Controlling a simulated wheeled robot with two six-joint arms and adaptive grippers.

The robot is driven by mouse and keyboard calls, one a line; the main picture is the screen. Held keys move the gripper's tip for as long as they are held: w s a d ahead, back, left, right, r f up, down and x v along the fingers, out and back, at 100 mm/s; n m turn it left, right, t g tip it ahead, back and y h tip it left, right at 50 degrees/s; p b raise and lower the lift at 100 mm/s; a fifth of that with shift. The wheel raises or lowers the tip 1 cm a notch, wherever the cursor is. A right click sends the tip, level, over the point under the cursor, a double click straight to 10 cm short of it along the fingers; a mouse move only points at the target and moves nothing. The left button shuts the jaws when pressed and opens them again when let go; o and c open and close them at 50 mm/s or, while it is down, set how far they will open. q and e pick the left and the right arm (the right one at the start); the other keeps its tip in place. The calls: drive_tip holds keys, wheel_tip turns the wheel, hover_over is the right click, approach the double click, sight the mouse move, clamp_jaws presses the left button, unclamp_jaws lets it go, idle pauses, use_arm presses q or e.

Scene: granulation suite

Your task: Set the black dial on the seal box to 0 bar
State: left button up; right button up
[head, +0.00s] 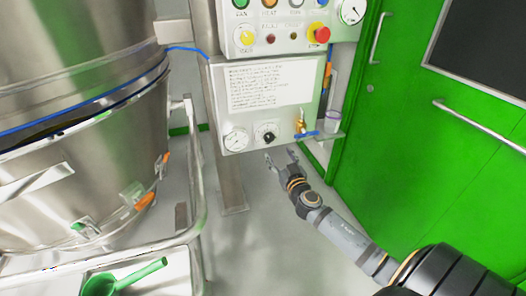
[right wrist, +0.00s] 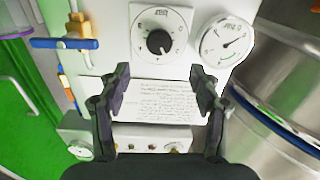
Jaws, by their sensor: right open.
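The seal box (head: 284,116) is a pale panel on a steel post in the middle of the head view. Its black dial (head: 267,134) sits low on the front, right of a round gauge (head: 237,140). The dial also shows in the right wrist view (right wrist: 159,42), where the panel looks upside down, inside a printed scale. I cannot read its setting. My right gripper (head: 281,157) is open and empty, just below and right of the dial in the head view. Its fingers (right wrist: 160,76) are apart and do not touch the dial. My left gripper is out of view.
A brass valve with a blue handle (head: 303,134) is right of the dial. A control panel with an emergency stop (head: 319,34) is above. A large steel vessel (head: 70,150) and rail stand left, a green door (head: 400,100) right.

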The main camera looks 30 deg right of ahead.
sight(270, 139)
drive_tip(key=p+x, duration=0.1)
drive_tip(key=x, duration=0.8)
drive_tip(key=shift+w+d, duration=0.2)
drive_tip(key=shift+w, duration=0.05)
drive_tip(key=shift+w+d+f, duration=0.1)
drive_tip(key=shift+w, duration=0.4)
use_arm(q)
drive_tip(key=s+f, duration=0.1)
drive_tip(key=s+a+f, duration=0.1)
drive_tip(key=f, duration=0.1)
use_arm(e)
drive_tip(key=shift+c, duration=0.3)
drive_tip(key=c, duration=1.1)
